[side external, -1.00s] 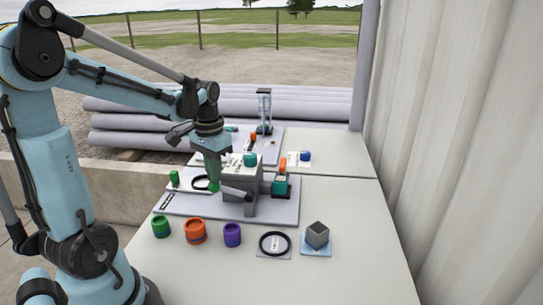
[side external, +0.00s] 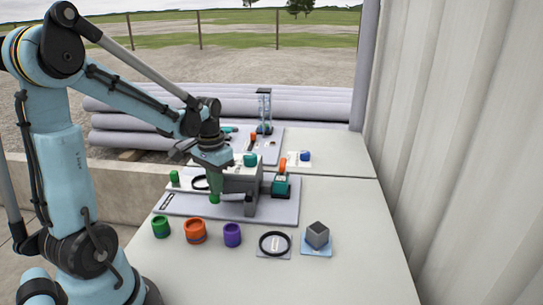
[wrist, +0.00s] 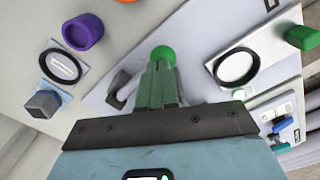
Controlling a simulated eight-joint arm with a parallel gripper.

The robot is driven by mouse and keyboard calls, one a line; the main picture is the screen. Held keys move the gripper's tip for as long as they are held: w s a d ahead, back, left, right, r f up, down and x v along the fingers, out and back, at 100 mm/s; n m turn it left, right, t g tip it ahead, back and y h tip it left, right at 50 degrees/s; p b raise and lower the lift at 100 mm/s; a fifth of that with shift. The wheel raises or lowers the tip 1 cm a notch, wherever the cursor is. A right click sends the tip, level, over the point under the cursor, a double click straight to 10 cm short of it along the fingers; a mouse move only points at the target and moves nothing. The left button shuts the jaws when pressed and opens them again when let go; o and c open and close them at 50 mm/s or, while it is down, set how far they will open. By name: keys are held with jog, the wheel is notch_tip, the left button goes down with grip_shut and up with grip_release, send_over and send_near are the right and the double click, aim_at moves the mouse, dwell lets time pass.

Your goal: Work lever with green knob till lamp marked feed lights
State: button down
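The green knob (side external: 214,199) sits at the left end of a short grey lever (side external: 232,198), which lies about level at the front of a grey box (side external: 243,178). My gripper (side external: 214,193) points down onto the knob. In the wrist view the green fingers of my gripper (wrist: 161,68) are close together at the round green knob (wrist: 163,54) and look closed on it; their contact is partly hidden. The grey lever (wrist: 126,93) shows beside the fingers. I cannot make out a lamp marked feed or whether it is lit.
Green (side external: 160,226), orange (side external: 195,232) and purple (side external: 232,235) cups stand in front of the plate (side external: 282,211). A black ring (side external: 264,242) and grey cube (side external: 318,234) lie to their right.

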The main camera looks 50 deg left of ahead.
jog(key=shift+f, duration=0.25)
jog(key=shift+r, duration=3.5)
jog(key=d+m+t, duration=0.3)
jog(key=d+t, duration=0.4)
jog(key=d, duration=0.9)
jog(key=shift+s+d+r, duration=0.15)
jog(key=shift+s+d, duration=0.05)
jog(key=shift+d, duration=0.15)
jog(key=c, duration=1.8)
grip_release()
